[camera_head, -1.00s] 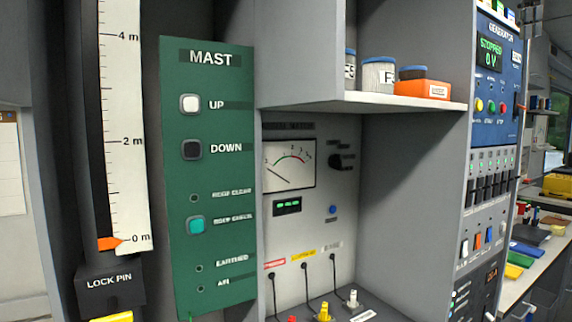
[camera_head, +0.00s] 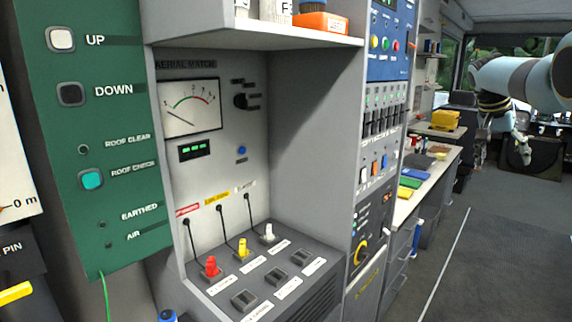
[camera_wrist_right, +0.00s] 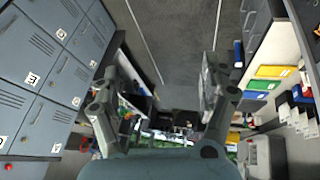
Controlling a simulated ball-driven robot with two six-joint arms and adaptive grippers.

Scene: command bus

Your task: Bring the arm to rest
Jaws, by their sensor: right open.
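My right arm comes in at the upper right of the head view, pale grey with a dark band. Its gripper (camera_head: 524,150) hangs small and far off above the floor, clear of the counter. In the wrist view the two fingers of the right gripper (camera_wrist_right: 163,75) stand wide apart with nothing between them. My left gripper is in neither view.
The green mast panel (camera_head: 95,140) and the aerial matching unit (camera_head: 215,160) with red, yellow and white plugs are at left. The generator panel (camera_head: 390,42) and a counter (camera_head: 425,180) follow. Grey lockers (camera_wrist_right: 45,65) show in the wrist view. The dark floor (camera_head: 500,255) is clear.

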